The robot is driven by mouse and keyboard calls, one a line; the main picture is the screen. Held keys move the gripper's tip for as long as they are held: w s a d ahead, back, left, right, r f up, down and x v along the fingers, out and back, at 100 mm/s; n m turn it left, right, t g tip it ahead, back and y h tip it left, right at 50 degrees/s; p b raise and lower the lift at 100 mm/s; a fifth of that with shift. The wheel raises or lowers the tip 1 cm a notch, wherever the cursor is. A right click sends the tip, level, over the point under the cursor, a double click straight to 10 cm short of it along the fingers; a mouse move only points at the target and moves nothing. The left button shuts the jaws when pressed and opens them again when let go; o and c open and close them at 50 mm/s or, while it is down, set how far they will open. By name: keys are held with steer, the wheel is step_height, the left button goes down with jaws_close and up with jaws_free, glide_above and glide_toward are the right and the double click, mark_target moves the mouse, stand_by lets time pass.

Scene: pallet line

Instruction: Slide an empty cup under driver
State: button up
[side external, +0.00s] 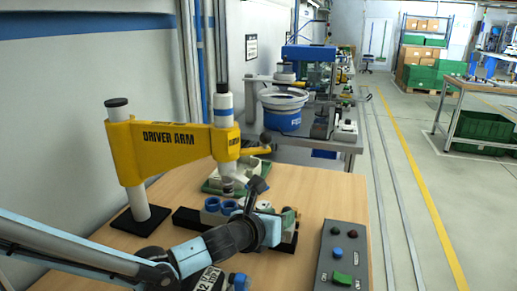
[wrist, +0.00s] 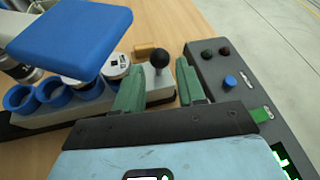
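The yellow driver arm (side external: 170,140) stands at the left in the side view, its vertical driver (side external: 226,170) reaching down close to the cups. Blue cups (side external: 211,204) stand in a row on a pale slide block. In the wrist view two blue cups (wrist: 19,98) look empty. A cup at the right end of the row holds a white and metal part (wrist: 117,66). A black ball knob (wrist: 160,57) rises from the block's right end. My gripper (wrist: 160,72) is open, and the knob appears between its green fingers; contact cannot be told.
A blue square plate (wrist: 70,35) hides part of the cup row in the wrist view. A grey control box (side external: 342,258) with buttons and a green switch stands on the right. A green tray (side external: 213,186) lies behind the driver. Bare wooden table (side external: 325,190) shows at the back right.

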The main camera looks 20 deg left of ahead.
steer(key=v, duration=0.9)
steer(key=shift+s+a, duration=0.1)
steer(key=s+a+r+n+g+y, duration=0.1)
steer(key=s+a+r+n+y, duration=0.1)
steer(key=a+n, duration=0.75)
steer(key=s+a+r+n+g+y, duration=0.1)
steer(key=s+a+n+g+y, duration=0.1)
steer(key=a+n, duration=0.75)
steer(key=s+a+f+n+g, duration=0.2)
steer(key=s+a+n, duration=0.8)
steer(key=n, duration=0.7)
steer(key=shift+s+n+g, duration=0.4)
steer(key=shift+s+g, duration=0.1)
steer(key=shift+s, duration=0.25)
